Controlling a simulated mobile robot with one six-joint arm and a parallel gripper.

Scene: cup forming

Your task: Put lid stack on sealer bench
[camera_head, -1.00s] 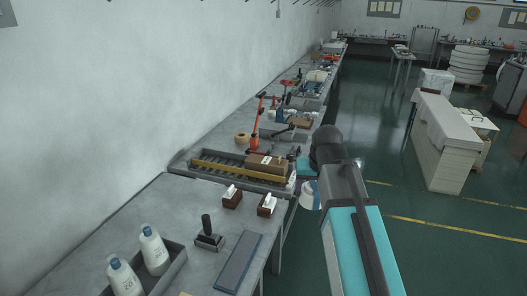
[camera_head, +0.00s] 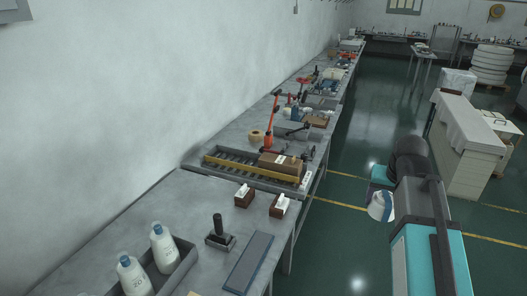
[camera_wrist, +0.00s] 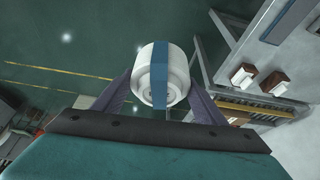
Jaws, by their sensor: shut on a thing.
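The lid stack is a short white cylinder with a blue band (camera_wrist: 161,78), seen in the wrist view between the two fingers of my gripper (camera_wrist: 162,88). My gripper is shut on it. In the head view the white and blue stack (camera_head: 381,206) hangs over the green floor, right of the benches and apart from them. My arm partly hides the fingers there. A long row of grey benches (camera_head: 165,222) runs along the left wall; I cannot tell which section is the sealer bench.
The near bench holds white bottles (camera_head: 164,248) in a tray, a black-handled tool (camera_head: 219,234), a dark flat plate (camera_head: 249,262) and two small brown blocks (camera_head: 243,196). Beyond stands a roller tray with a brown box (camera_head: 281,163). The floor between benches and the white stack (camera_head: 464,150) is clear.

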